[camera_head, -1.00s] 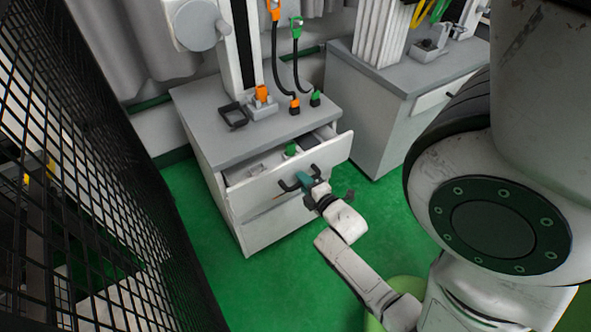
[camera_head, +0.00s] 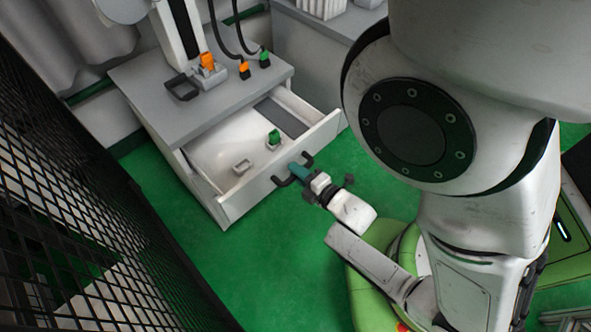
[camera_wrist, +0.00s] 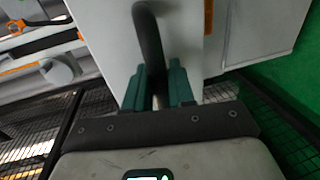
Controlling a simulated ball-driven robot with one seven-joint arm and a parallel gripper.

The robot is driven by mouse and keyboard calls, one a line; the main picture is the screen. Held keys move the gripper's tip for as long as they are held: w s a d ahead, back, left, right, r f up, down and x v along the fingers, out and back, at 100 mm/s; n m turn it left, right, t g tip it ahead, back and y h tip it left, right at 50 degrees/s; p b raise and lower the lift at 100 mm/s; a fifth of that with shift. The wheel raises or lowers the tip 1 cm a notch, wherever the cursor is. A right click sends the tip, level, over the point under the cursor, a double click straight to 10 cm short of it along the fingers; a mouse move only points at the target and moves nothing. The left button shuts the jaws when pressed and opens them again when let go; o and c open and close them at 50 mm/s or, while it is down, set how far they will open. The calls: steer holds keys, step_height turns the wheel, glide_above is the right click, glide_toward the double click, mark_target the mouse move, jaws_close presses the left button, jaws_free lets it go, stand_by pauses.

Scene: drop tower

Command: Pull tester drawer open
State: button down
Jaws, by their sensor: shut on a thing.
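The tester drawer (camera_head: 240,196) is the white top drawer of a grey-topped cabinet (camera_head: 150,95). It stands well out, with its inside showing. A dark handle (camera_head: 282,183) is fixed to its front. My gripper (camera_head: 299,172) has teal fingers and is shut on this handle. In the wrist view, the teal fingers of my gripper (camera_wrist: 158,84) close on both sides of the dark handle bar (camera_wrist: 148,40). Inside the drawer lie a green part (camera_head: 273,137) and a small grey block (camera_head: 242,166). The fingertips' exact contact is partly hidden.
An orange connector (camera_head: 207,62) in a grey holder and a black frame (camera_head: 182,88) sit on the cabinet top. Black mesh fencing (camera_head: 90,240) runs along the left. Green floor (camera_head: 270,270) is clear in front of the drawer. A second cabinet stands behind.

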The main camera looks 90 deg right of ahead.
steer(key=c, duration=1.1)
jaws_free()
steer(key=shift+a, duration=0.1)
steer(key=v, duration=1)
steer(key=shift+s+a, duration=0.2)
steer(key=shift+s, duration=0.1)
